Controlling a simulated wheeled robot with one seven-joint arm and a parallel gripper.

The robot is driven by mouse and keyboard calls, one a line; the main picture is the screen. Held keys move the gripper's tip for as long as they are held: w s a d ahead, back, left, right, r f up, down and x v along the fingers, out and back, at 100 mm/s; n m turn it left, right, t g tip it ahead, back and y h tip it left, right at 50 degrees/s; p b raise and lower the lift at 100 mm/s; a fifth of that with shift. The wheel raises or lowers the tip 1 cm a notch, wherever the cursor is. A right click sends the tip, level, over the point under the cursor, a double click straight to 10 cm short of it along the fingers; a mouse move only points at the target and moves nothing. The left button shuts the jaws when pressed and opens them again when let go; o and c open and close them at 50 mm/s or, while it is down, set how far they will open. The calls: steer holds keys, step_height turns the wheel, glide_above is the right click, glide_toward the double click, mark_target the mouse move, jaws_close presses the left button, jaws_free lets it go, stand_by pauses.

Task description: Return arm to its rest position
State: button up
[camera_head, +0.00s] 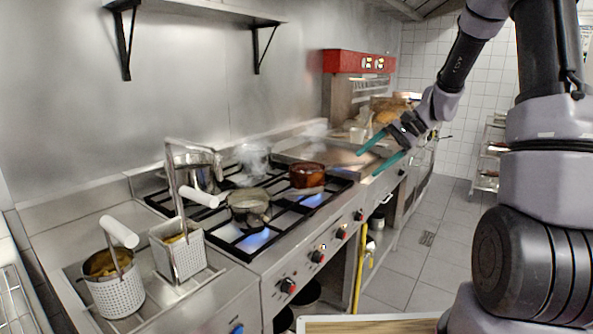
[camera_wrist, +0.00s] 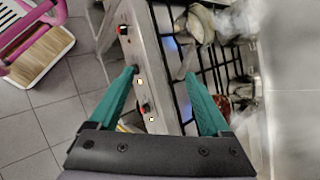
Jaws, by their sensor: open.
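My gripper (camera_head: 382,162) has two teal fingers spread apart with nothing between them. In the head view it hangs in the air in front of the stove's far end, at the end of my arm, which reaches in from the right. In the wrist view my gripper (camera_wrist: 162,73) points down over the stove's front edge. Its fingers frame the knob panel (camera_wrist: 150,60) and part of the burner grates. It appears to touch nothing.
The stove has lit burners (camera_head: 255,240) with a dark pot (camera_head: 248,212), a copper pot (camera_head: 307,175) and a steel pot (camera_head: 195,172). Fryer baskets (camera_head: 118,292) stand at the left. A red heat lamp (camera_head: 358,62) hangs behind. The tiled floor (camera_head: 405,275) is largely clear.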

steer(key=s+d+r+n+t+h, duration=0.2)
steer(key=s+r+t+h, duration=0.1)
steer(key=s+r, duration=0.5)
steer(key=s+d+r+n+t+h, duration=0.1)
steer(key=s+r+n+t+h, duration=0.2)
steer(key=s+r, duration=0.6)
steer(key=s+h, duration=0.1)
steer(key=s, duration=0.5)
steer(key=shift+s+d+n+t, duration=0.15)
steer(key=shift+d+n+t, duration=0.15)
steer(key=shift+d+t, duration=0.1)
